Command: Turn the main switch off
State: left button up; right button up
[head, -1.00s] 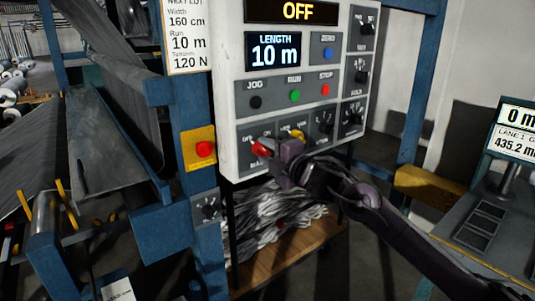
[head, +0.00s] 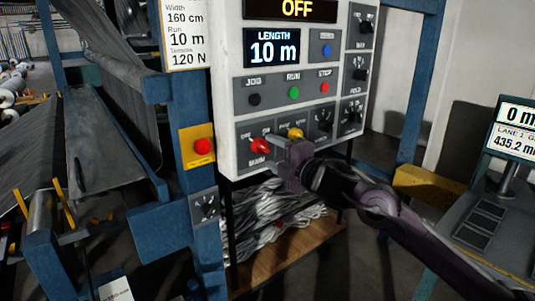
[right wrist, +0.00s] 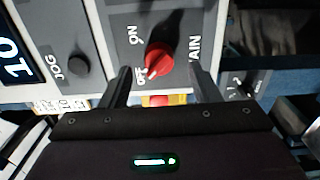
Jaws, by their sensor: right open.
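The main switch (head: 260,146) is a red rotary knob at the lower left of the white control panel (head: 228,105). In the right wrist view the red knob (right wrist: 160,57) sits between ON and OFF labels, its white pointer mark at OFF. The panel's top display (head: 292,10) reads OFF. My right gripper (head: 278,143) is just right of the knob in the head view. In the right wrist view its open fingers (right wrist: 160,85) stand either side of the knob's line, apart from it, with nothing between them. My left gripper is out of view.
A yellow knob (head: 296,133) is right beside the main switch, near my gripper. Black, green and red buttons (head: 325,87) sit above. A red button on a yellow plate (head: 203,146) is on the blue post to the left. A screen console (head: 512,145) stands at right.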

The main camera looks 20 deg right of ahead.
jog(key=b+v, duration=0.1)
jog(key=v, duration=0.3)
jog(key=shift+s, duration=0.2)
jog(key=shift+d+f, duration=0.1)
